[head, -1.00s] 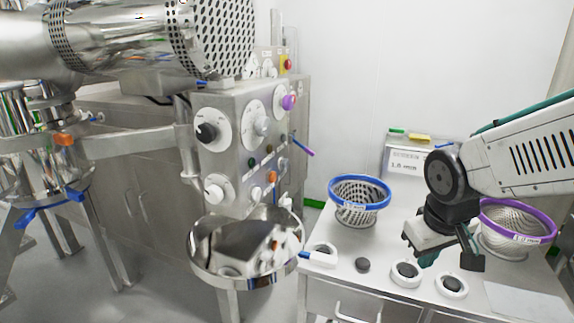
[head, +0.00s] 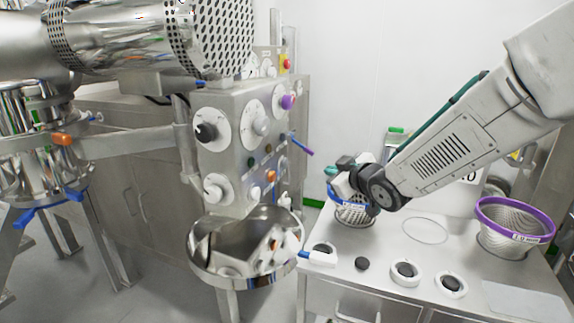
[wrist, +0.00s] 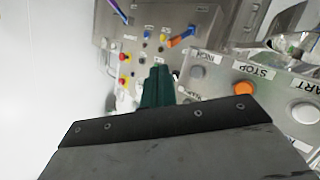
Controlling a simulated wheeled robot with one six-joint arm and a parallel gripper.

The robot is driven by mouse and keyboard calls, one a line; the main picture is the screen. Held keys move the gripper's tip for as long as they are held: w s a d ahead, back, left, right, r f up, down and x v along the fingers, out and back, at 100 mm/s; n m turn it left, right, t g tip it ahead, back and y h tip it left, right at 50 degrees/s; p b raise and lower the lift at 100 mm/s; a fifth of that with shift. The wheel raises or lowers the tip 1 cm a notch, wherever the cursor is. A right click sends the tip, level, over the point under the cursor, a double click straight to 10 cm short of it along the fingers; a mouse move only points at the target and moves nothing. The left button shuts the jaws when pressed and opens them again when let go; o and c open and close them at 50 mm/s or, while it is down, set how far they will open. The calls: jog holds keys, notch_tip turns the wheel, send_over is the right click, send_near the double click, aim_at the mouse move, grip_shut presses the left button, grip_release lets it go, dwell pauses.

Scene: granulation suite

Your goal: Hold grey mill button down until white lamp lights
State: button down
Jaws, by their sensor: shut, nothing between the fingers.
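The steel control panel (head: 232,150) stands left of my arm in the head view. In the wrist view its face is upside down, with an orange button (wrist: 245,88) by the word STOP. A pale grey round button (wrist: 305,113) is beside START lettering, and another grey round part (wrist: 197,71) is further left. I cannot tell which is the mill button, nor pick out the white lamp or whether it is lit. My gripper (wrist: 155,85) has dark green fingers, shut and empty, pointing at the panel and apparently apart from it. In the head view it is right of the panel.
A steel bowl (head: 203,277) is below the panel. A blue-rimmed sieve (head: 354,217) is partly hidden behind my gripper. A purple-rimmed sieve (head: 515,211) and several round parts stand on the bench (head: 400,240).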

aim_at(285, 164)
jog(key=shift+a, duration=0.1)
jog(key=w+a, duration=0.3)
jog(key=a, duration=0.5)
dwell(0.3)
jog(key=shift+a, duration=0.1)
dwell(1.8)
jog(key=shift+w+a, duration=0.15)
jog(key=shift+a, duration=0.15)
